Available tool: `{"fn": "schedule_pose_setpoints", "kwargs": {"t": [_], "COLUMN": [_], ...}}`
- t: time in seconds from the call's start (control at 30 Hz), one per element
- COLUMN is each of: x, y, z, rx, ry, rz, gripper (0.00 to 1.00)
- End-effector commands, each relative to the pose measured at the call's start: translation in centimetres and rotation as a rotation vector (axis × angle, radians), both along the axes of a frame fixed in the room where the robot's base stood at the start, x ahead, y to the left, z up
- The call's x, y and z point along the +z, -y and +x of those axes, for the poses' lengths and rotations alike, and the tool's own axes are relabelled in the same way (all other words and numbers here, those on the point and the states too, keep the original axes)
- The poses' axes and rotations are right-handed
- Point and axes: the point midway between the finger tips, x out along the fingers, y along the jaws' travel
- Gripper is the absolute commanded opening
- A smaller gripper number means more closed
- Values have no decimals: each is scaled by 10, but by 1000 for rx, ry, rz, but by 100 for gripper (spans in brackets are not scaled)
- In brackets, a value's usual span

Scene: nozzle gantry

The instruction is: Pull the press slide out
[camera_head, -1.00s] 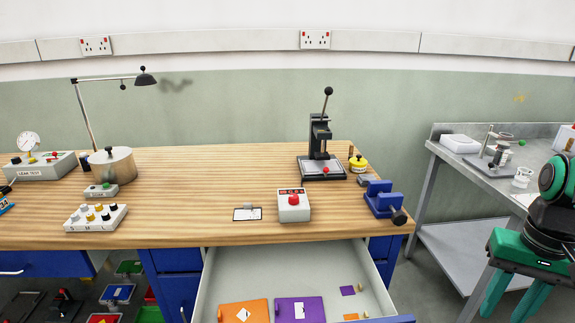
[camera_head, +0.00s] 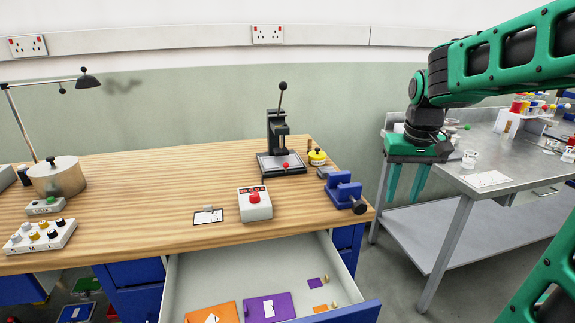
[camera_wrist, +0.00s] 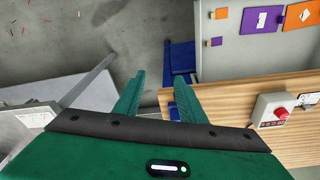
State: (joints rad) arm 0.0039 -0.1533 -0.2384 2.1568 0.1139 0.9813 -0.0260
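The black press (camera_head: 279,142) stands upright at the back right of the wooden bench, with a lever ending in a black ball. Its base plate (camera_head: 267,166) carries a small red knob (camera_head: 285,165), seemingly on the slide at the front. My gripper (camera_head: 405,200) hangs to the right of the bench, in front of the metal side table, well apart from the press. Its two green fingers are spread and empty. In the wrist view my gripper (camera_wrist: 158,98) also shows open, over the floor and bench edge; the press is out of that view.
A blue vise (camera_head: 343,190) sits at the bench's right corner, between my gripper and the press. A yellow-topped pot (camera_head: 317,157) stands beside the press. A red-button box (camera_head: 254,204) is in front. An open drawer (camera_head: 172,283) juts out below. A metal table (camera_head: 450,202) stands right.

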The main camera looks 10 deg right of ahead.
Motion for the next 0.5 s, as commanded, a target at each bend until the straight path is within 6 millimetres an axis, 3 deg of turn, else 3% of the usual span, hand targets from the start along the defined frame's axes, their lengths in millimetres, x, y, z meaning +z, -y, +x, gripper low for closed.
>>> {"fn": "schedule_pose_setpoints", "kwargs": {"t": [0.03, 0.2, 0.4, 0.5], "x": [3, 12, 10, 5], "y": [-6, -34, -92, -126], "z": [34, 139, 252, 298], "rx": [39, 165, 324, 398], "ry": [13, 74, 147, 181], "rz": [-15, -64, -122, -147], "gripper": [37, 37, 37, 37]}}
